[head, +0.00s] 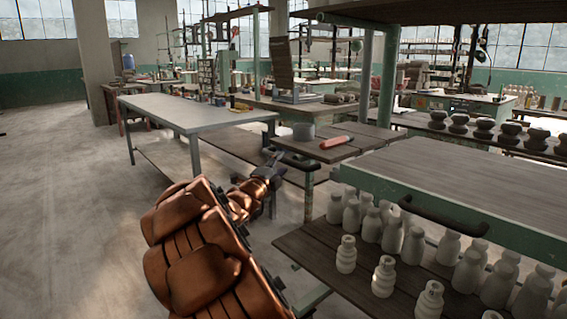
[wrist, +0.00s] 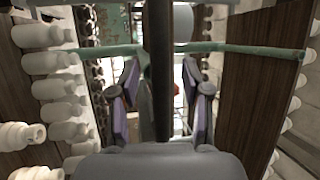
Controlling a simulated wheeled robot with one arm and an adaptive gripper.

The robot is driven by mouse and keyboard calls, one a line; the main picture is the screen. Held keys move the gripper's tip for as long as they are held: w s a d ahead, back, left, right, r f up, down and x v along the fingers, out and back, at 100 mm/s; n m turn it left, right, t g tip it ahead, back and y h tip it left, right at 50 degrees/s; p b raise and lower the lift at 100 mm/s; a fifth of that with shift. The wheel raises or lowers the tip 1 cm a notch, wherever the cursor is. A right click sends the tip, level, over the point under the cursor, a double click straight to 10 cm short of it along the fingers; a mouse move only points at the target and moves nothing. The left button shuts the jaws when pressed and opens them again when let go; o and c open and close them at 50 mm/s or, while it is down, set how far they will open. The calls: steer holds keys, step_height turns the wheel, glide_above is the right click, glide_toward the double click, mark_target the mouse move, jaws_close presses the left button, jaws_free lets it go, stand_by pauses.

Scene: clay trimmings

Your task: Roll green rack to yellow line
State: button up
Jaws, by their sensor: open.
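The green rack (head: 462,217) fills the right foreground of the head view, with a green frame, wooden shelves and pale bottles. A dark curved handle (head: 436,219) is on its near side. My gripper (head: 273,158) is left of the rack, at the end of my copper-coloured arm. In the wrist view my gripper (wrist: 160,98) is open, with a dark upright bar (wrist: 161,60) crossing between its fingers. I cannot tell whether the bar touches them or is the handle. A green rail (wrist: 240,48) runs across behind. I see no yellow line.
Pale bottles (head: 384,277) stand on the rack's lower shelf. A grey-topped table (head: 190,110) stands left of centre. A low wooden table (head: 345,142) with a red roll (head: 336,142) is beyond my gripper. Open concrete floor (head: 65,200) lies to the left.

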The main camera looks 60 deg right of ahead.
steer(key=shift+x, duration=1.4)
steer(key=shift+c, duration=0.4)
jaws_close()
